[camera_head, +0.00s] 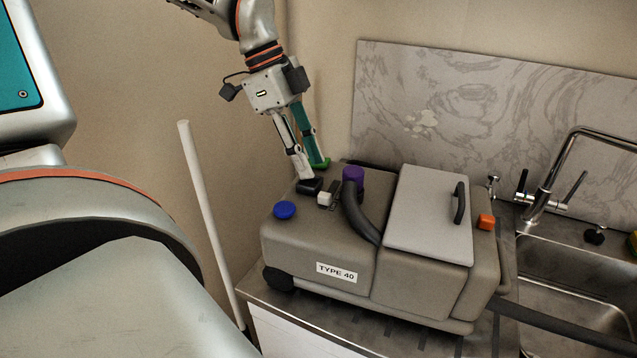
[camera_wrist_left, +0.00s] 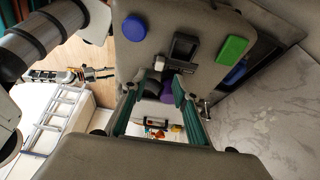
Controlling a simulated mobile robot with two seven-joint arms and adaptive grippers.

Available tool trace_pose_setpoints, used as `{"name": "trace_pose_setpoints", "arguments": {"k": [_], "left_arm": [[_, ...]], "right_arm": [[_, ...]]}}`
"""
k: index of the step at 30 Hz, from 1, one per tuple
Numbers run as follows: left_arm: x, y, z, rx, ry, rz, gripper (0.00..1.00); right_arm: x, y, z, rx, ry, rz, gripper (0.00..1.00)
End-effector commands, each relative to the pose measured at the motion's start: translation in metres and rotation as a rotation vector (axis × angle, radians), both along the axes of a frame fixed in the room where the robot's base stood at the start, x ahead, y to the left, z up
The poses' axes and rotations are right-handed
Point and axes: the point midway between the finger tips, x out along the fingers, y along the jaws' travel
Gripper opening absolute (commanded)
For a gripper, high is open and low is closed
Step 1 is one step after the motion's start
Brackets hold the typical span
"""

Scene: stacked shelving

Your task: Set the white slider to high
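The grey machine labelled TYPE 40 (camera_head: 315,250) stands on the counter. The small white slider (camera_head: 325,199) is on its top, between a dark block and a purple knob (camera_head: 353,174). In the left wrist view a small pale part, apparently the slider (camera_wrist_left: 160,63), shows just beyond the fingertips. A small gripper, apparently my right (camera_wrist_left: 97,73), shows far off in the left wrist view.
A blue button (camera_head: 285,210) sits at the machine's left and an orange one (camera_head: 486,222) at its right. A dark hose (camera_head: 357,217) arches beside the grey lid (camera_head: 430,215). The sink and tap (camera_head: 545,190) are at the right; a marbled panel (camera_head: 480,110) stands behind.

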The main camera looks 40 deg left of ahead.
Motion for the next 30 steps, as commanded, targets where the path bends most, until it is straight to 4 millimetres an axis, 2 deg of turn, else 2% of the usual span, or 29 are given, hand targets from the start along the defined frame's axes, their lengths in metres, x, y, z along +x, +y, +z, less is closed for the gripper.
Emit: {"name": "trace_pose_setpoints", "arguments": {"k": [12, 17, 25, 28, 30], "left_arm": [[0.008, -0.021, -0.056, 0.0, 0.003, -0.002, 0.29], [0.01, -0.024, -0.064, 0.0, 0.001, 0.0, 0.29], [0.011, -0.025, -0.065, 0.0, 0.0, 0.0, 0.29], [0.011, -0.025, -0.065, 0.0, 0.0, 0.0, 0.03], [0.011, -0.025, -0.065, 0.0, 0.0, 0.0, 0.0]], "right_arm": [[-0.001, -0.002, -0.001, -0.004, 0.001, 0.001, 0.4], [-0.001, -0.001, -0.002, -0.004, 0.001, 0.001, 0.4], [-0.001, -0.001, -0.001, -0.004, 0.001, 0.001, 0.4], [-0.001, -0.001, -0.001, -0.003, 0.001, 0.0, 0.4], [-0.001, -0.001, -0.001, -0.002, 0.001, 0.001, 0.4]]}}
